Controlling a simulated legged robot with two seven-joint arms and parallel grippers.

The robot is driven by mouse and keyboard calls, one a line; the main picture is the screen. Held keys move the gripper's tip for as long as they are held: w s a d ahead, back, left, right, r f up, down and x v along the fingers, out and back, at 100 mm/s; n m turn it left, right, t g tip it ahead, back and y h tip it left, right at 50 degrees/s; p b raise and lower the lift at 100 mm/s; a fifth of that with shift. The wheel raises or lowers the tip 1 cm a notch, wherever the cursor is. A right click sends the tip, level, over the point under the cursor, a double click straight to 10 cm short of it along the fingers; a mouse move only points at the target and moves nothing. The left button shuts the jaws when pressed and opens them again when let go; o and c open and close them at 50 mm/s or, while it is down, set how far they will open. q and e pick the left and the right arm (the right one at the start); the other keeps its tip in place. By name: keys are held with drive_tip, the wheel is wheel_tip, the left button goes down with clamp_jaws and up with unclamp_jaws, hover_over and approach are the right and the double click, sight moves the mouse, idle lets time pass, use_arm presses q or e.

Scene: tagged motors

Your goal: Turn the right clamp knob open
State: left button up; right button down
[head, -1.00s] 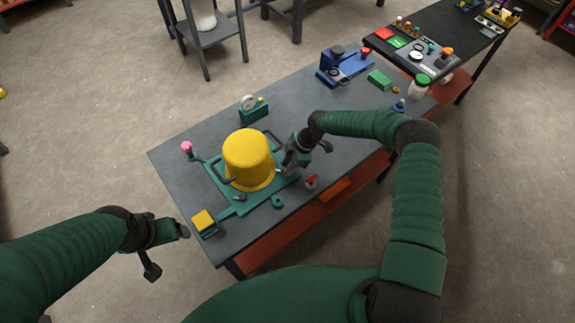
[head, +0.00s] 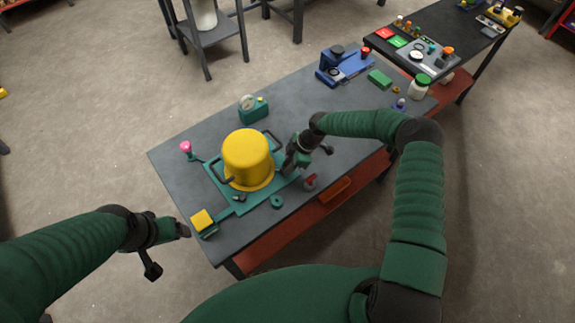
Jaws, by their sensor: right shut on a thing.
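A yellow motor housing (head: 248,160) stands upright on a green fixture plate (head: 222,199) on the grey table, with dark handles on its sides. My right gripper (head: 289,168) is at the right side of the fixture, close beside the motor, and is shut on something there. The right clamp knob is hidden by the gripper. A pink knob (head: 186,147) stands on a green arm at the fixture's left side. My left gripper (head: 183,231) is off the table's left front edge, away from the fixture; its fingers are too small to read.
A yellow-topped block (head: 203,220), a green ring (head: 277,202) and a red-topped piece (head: 310,182) lie near the front edge. A green gauge (head: 253,108) stands behind the motor. A blue device (head: 342,65) is at the back right.

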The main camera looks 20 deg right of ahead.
drive_tip(key=m, duration=0.2)
drive_tip(key=m+t, duration=0.1)
drive_tip(key=shift+s+d+m+h, duration=0.2)
drive_tip(key=shift+m+h, duration=0.1)
drive_tip(key=shift+m, duration=0.1)
drive_tip(key=m, duration=0.1)
drive_tip(key=m+t, duration=0.1)
drive_tip(key=shift+s+a+m+h+b, duration=0.15)
drive_tip(key=shift+a+m+h+b, duration=0.1)
drive_tip(key=shift+m+h+b, duration=0.05)
drive_tip(key=m+b, duration=0.1)
drive_tip(key=m, duration=0.1)
drive_tip(key=m+t+h+b, duration=0.1)
drive_tip(key=m, duration=0.1)
drive_tip(key=a+m+h, duration=0.1)
drive_tip(key=m, duration=0.1)
drive_tip(key=shift+s+b, duration=0.2)
drive_tip(key=shift+b, duration=0.2)
drive_tip(key=m+h, duration=0.1)
drive_tip(key=m, duration=0.2)
drive_tip(key=shift+s+a+b, duration=0.1)
drive_tip(key=shift+a+b, duration=0.1)
drive_tip(key=shift+b, duration=0.15)
drive_tip(key=shift+a+m+h, duration=0.1)
drive_tip(key=shift+m+h, duration=0.3)
drive_tip(key=shift+m, duration=0.6)
drive_tip(key=shift+s+f, duration=0.1)
drive_tip(key=c, duration=1.2)
unclamp_jaws()
drive_tip(key=shift+o, duration=0.2)
